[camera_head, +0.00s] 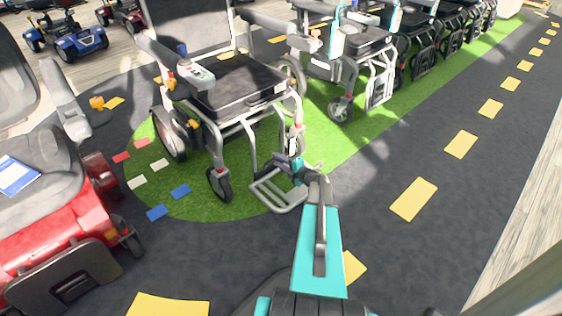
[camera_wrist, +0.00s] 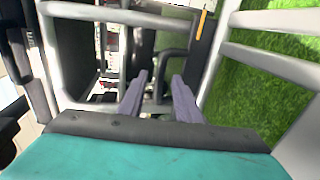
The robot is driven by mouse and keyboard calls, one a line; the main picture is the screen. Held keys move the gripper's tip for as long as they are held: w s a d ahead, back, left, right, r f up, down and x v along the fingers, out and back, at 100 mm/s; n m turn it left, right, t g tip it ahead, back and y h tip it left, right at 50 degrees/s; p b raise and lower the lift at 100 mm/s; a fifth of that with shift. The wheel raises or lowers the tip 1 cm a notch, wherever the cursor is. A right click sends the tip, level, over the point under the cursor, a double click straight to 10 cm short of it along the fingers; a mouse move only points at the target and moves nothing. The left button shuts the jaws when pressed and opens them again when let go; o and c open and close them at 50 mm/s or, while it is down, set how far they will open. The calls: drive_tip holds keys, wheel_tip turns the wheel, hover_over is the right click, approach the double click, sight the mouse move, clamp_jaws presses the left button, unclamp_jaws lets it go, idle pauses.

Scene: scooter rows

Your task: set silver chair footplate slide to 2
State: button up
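The silver chair (camera_head: 232,80), a powered wheelchair with dark seat and silver tube frame, stands on a green patch left of centre in the head view. Its looped tube footplate (camera_head: 280,205) hangs low at the front. My gripper (camera_head: 284,162) is at the front leg tubes, just above the footplate. In the wrist view my gripper (camera_wrist: 160,82) shows two grey fingers apart, with silver tubes (camera_wrist: 120,12) around and beyond them. A dark strip with an orange mark (camera_wrist: 201,26) lies beyond the right finger. Any numbers are unreadable; I cannot tell whether the fingers touch a tube.
A red scooter (camera_head: 60,215) stands close on the left. Another wheelchair (camera_head: 345,60) stands behind to the right, with several more in a row beyond it. The dark lane with yellow dashes (camera_head: 413,199) on the right is clear.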

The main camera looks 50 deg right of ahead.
drive_tip(key=shift+w, duration=0.15)
clamp_jaws()
drive_tip(key=shift+r, duration=0.1)
drive_tip(key=shift+r+p, duration=1.25)
drive_tip(key=shift+r, duration=0.1)
drive_tip(key=shift+f, duration=0.1)
unclamp_jaws()
